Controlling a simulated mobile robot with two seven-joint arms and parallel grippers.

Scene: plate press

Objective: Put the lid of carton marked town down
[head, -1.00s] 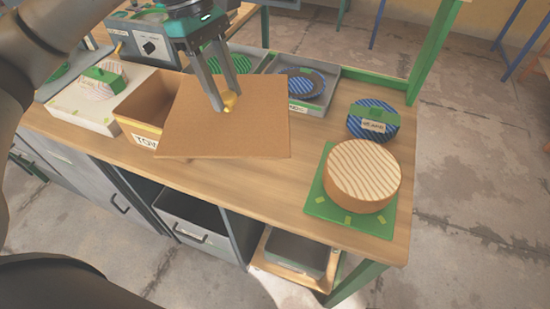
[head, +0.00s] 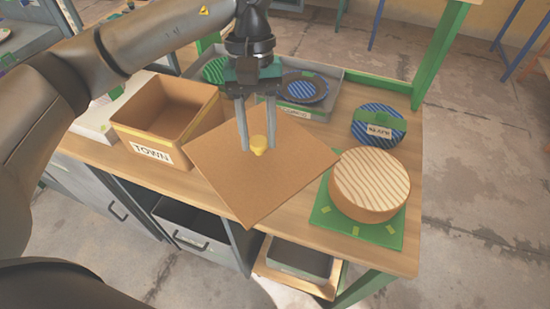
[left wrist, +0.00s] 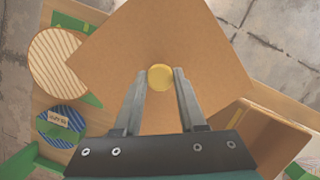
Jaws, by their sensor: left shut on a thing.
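The carton (head: 150,154) marked TOWN stands open on the bench at left, its inside bare. Its lid (head: 235,185) is a flat brown square with a yellow knob (head: 258,144). My left gripper (head: 258,149) is shut on the knob, with the lid right of the carton and turned at an angle. In the left wrist view the knob (left wrist: 160,77) sits between the fingertips, the lid (left wrist: 155,35) spreads beyond, and the carton (left wrist: 265,135) shows at lower right. Whether the lid touches the bench is unclear. My right gripper is not in view.
A round wood-topped block (head: 369,182) sits on a green mat (head: 335,220) at right, close to the lid's right corner. Behind it lies a blue striped disc (head: 378,122) with a label. A grey tray (head: 335,88) with discs stands at the back.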

